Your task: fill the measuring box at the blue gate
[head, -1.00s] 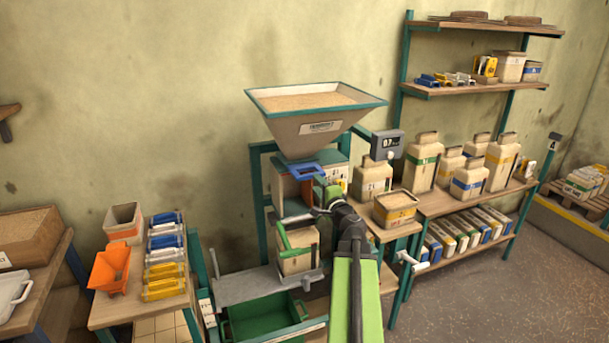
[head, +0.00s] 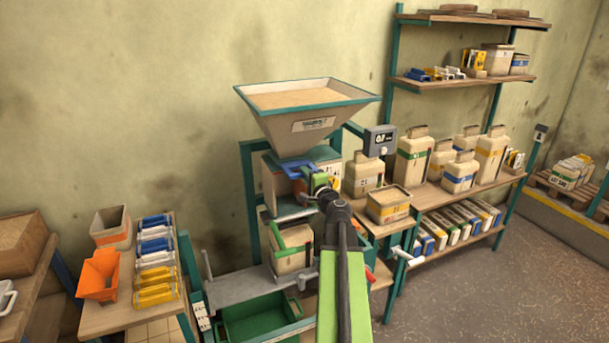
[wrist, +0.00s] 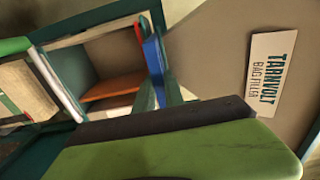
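The blue gate (head: 298,169) is under the mouth of the grain-filled hopper (head: 310,125). It shows as an upright blue strip in the wrist view (wrist: 155,62). My gripper (head: 318,182) is close beside the gate in the head view and partly covers it. The box's inside is hidden.
A box of grain (head: 390,207) stands on a small table at right, before shelves of beige containers (head: 412,160). An orange scoop (head: 98,275) and several coloured pieces (head: 156,260) lie on the left table. A green bin (head: 255,317) is low in front.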

